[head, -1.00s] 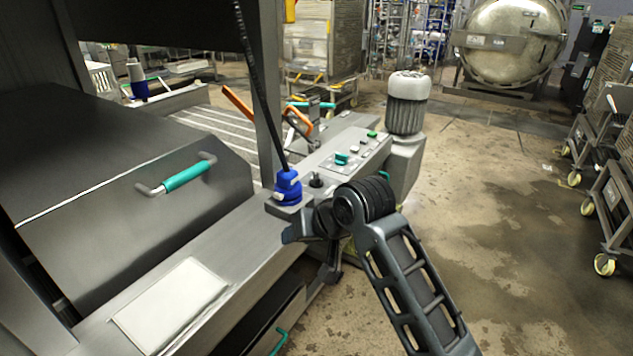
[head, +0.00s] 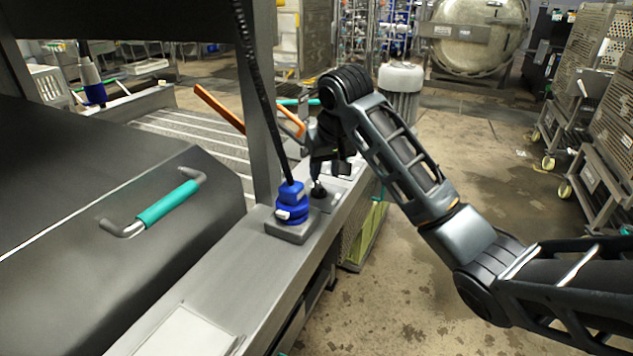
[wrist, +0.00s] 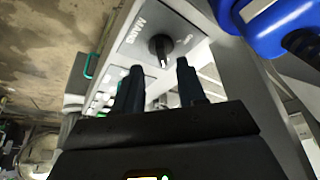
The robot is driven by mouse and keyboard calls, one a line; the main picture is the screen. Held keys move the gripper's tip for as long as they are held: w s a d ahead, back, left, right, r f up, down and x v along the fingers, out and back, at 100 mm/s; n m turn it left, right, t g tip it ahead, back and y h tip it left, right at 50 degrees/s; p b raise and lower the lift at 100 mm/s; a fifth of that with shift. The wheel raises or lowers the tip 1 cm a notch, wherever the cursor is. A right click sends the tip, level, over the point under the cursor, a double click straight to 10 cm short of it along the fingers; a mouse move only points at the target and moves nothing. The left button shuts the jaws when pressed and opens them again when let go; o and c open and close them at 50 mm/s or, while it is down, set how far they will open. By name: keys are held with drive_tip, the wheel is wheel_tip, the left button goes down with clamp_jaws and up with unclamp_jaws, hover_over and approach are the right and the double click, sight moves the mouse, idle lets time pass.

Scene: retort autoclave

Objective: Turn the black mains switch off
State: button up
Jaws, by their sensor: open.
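The black mains switch (wrist: 160,46) is a round knob on a grey plate lettered MAINS (wrist: 138,32) in the wrist view. In the head view the knob (head: 318,190) sits on the machine's ledge, right of the blue plug. My gripper (wrist: 158,80) is open and empty. Its two dark fingers point toward the knob, which shows between and beyond their tips; no contact can be made out. In the head view my gripper (head: 328,165) hangs just above the switch, partly hidden by my arm.
A blue plug (head: 291,203) with a black cable stands close left of the switch; its blue body (wrist: 270,25) fills the wrist view's upper right. A steel post (head: 262,110) rises behind it. A teal-handled lid (head: 150,208) lies left.

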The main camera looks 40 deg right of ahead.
sight(321, 187)
drive_tip(key=x, duration=0.6)
clamp_jaws()
idle(0.3)
